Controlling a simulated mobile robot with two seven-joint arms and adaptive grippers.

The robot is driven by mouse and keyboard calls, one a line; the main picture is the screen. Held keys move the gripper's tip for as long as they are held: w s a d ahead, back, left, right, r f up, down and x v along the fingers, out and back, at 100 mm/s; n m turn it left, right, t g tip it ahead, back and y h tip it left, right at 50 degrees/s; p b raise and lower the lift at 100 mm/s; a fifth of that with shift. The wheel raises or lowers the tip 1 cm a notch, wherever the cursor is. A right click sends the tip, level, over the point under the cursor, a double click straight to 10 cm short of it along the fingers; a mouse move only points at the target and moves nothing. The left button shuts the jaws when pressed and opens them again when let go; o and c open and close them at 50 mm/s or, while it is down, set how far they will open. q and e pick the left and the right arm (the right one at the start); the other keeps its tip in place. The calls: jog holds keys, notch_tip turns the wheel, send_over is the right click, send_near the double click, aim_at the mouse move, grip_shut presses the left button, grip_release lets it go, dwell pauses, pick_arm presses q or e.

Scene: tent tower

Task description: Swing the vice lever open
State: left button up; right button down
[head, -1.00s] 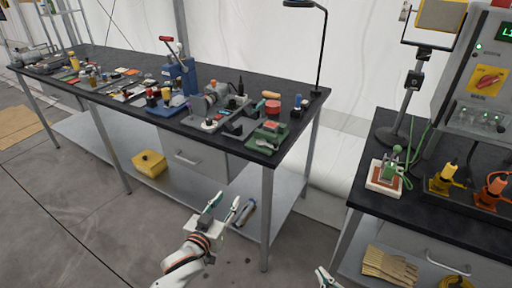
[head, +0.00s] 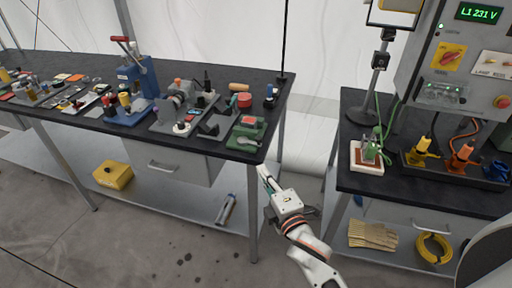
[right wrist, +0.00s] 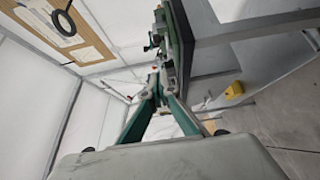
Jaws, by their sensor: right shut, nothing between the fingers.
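A small green vice (head: 246,133) sits at the front right corner of the left workbench, with a reddish part on top. Its lever is too small to make out clearly in the head view. My right gripper (head: 265,173) is shut and empty, just off that corner, with its fingertips pointing up toward the bench. In the right wrist view, the shut fingertips (right wrist: 157,82) lie just below a green body (right wrist: 177,35) with a dark knob beside it, seemingly the vice. Contact cannot be told. My left gripper is not in view.
The left workbench (head: 70,66) carries a blue press (head: 138,75) with a red-tipped lever and several tools. A yellow box (head: 113,175) stands on its lower shelf. The right bench (head: 420,192) holds a small green device and a control panel. Open floor lies between the benches.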

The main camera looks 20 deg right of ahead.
jog(key=w, duration=0.3)
jog(key=w+d, duration=0.1)
jog(key=w, duration=0.3)
jog(key=w+d+p, duration=0.1)
jog(key=w, duration=0.2)
jog(key=shift+w, duration=0.35)
